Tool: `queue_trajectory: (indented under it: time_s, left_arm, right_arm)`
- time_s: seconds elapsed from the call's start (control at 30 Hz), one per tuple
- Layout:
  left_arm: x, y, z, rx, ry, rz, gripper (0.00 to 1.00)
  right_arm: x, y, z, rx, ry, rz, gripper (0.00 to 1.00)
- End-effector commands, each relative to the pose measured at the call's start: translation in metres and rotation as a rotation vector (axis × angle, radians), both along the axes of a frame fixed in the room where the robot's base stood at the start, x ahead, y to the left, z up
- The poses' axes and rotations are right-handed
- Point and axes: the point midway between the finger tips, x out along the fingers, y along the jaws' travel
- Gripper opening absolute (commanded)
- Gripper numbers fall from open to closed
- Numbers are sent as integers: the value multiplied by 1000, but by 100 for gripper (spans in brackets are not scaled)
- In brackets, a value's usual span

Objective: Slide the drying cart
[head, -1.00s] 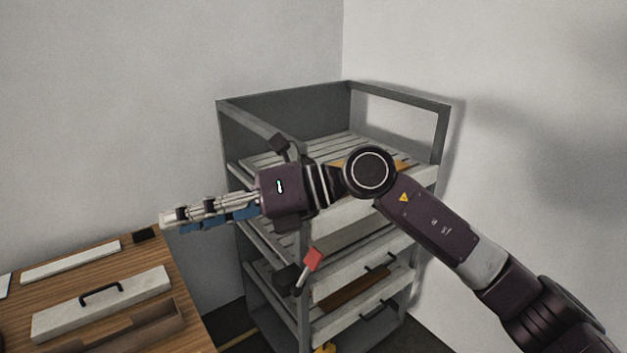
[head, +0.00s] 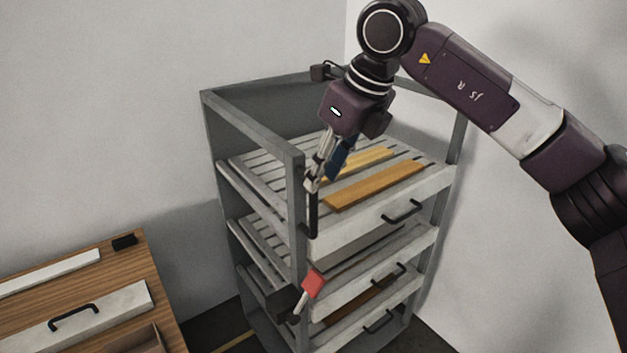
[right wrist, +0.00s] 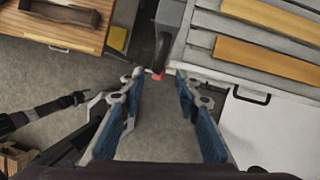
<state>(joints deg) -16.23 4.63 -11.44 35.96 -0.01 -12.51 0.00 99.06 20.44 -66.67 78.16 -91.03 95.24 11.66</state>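The drying cart (head: 209,130) is a grey open frame with slatted shelves, standing in the corner in the head view. A black upright handle (head: 313,218) is on its near front post; it also shows in the right wrist view (right wrist: 163,48). My right gripper (head: 311,188) points down at the top of this handle. In the right wrist view my right gripper (right wrist: 157,78) is open, its blue-padded fingers apart, with the handle just beyond the tips. Contact cannot be told. A dark jointed part (right wrist: 72,100) at the left may be my left gripper; its state is unclear.
A red-tipped lever (head: 313,284) sticks out low on the cart's front post. Orange boards (head: 375,185) lie on the top shelf. A wooden table (head: 125,260) with white drawer-front panels stands at left. Walls stand close behind and right of the cart.

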Motion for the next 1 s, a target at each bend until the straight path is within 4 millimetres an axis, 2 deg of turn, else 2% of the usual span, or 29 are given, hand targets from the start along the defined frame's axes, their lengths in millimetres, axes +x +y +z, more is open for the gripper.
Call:
queue_trajectory:
  time_s: [0.1,0.17,0.27,0.4,0.53,0.67,0.87,1.0]
  left_arm:
    - [14,-1,2,-1,-17,0,40]
    - [12,-1,5,-1,-15,0,40]
    - [-4,0,10,0,5,0,40]
    - [-35,1,18,3,50,0,40]
    - [-47,1,25,4,65,0,40]
    - [-37,1,29,3,51,0,40]
    - [-3,-2,31,-2,3,0,40]
    - [-3,-2,30,-2,3,0,40]
  right_arm:
    - [1,-2,0,-9,-2,-4,30]
    - [2,-1,-4,-10,-2,-4,30]
    - [5,3,-15,-11,2,-3,30]
    - [11,10,-37,-9,2,-4,30]
    - [15,15,-54,-8,1,-4,30]
    - [19,18,-66,-8,0,-4,30]
    - [20,20,-71,-7,-3,-4,30]
    - [20,20,-71,-7,-3,-4,29]
